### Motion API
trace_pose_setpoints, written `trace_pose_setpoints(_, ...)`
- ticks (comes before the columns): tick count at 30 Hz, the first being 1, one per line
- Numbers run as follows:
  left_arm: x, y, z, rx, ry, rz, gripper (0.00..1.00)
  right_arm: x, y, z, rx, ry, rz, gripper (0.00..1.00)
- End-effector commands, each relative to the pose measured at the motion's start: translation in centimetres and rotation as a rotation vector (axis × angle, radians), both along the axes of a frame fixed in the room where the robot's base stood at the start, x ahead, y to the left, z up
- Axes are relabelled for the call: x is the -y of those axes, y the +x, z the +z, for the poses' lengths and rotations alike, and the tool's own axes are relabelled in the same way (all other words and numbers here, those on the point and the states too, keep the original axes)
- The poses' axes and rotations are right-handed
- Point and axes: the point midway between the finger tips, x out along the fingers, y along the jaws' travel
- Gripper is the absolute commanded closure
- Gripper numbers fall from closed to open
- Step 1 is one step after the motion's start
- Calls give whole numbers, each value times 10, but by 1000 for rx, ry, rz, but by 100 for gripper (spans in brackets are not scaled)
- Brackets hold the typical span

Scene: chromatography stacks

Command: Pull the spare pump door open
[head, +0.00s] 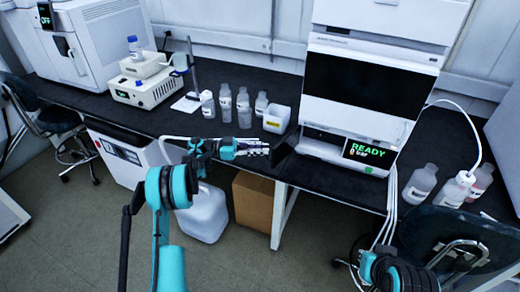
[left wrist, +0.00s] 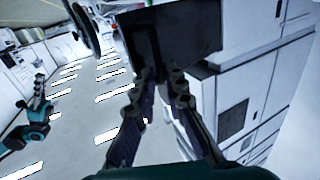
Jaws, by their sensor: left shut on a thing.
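The chromatography stack (head: 370,80) stands on the black bench, with a green READY display on its lowest unit. A dark panel, which looks like the spare pump door (head: 284,152), stands out from the lower left of the stack, swung away from its front. My left gripper (head: 266,150) is shut on the panel's edge. In the left wrist view the door (left wrist: 195,30) is a dark slab at the fingertips (left wrist: 165,78). Its hinge is hidden. My right arm shows in the left wrist view, where the right gripper (left wrist: 40,82) is small and blurred, away from the door.
Several bottles (head: 243,105) and a white tub (head: 277,119) stand on the bench left of the stack. Below are a white jug (head: 203,215) and a cardboard box (head: 252,203). A dark chair (head: 455,240) is at the lower right. Floor in front is clear.

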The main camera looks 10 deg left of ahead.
Motion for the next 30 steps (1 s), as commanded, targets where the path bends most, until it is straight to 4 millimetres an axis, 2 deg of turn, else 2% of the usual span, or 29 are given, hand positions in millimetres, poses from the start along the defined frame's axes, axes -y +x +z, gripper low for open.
trace_pose_setpoints(1,9,9,7,2,-12,16,100,0,0,1,0,0,0,100)
trace_pose_setpoints(4,9,9,7,3,-12,16,100,0,0,1,0,0,0,100)
trace_pose_setpoints(5,9,9,7,3,-12,16,83,0,0,1,0,0,0,100)
trace_pose_setpoints(6,9,10,7,3,-12,17,72,0,0,1,0,0,0,100)
trace_pose_setpoints(11,8,9,6,2,-10,17,66,0,0,1,0,0,0,100)
trace_pose_setpoints(15,8,9,6,3,-10,18,71,0,0,1,0,0,0,100)
trace_pose_setpoints(25,5,9,5,3,-8,20,71,0,0,0,0,0,0,100)
trace_pose_setpoints(30,-16,4,4,4,-7,21,71,0,0,0,0,0,0,100)
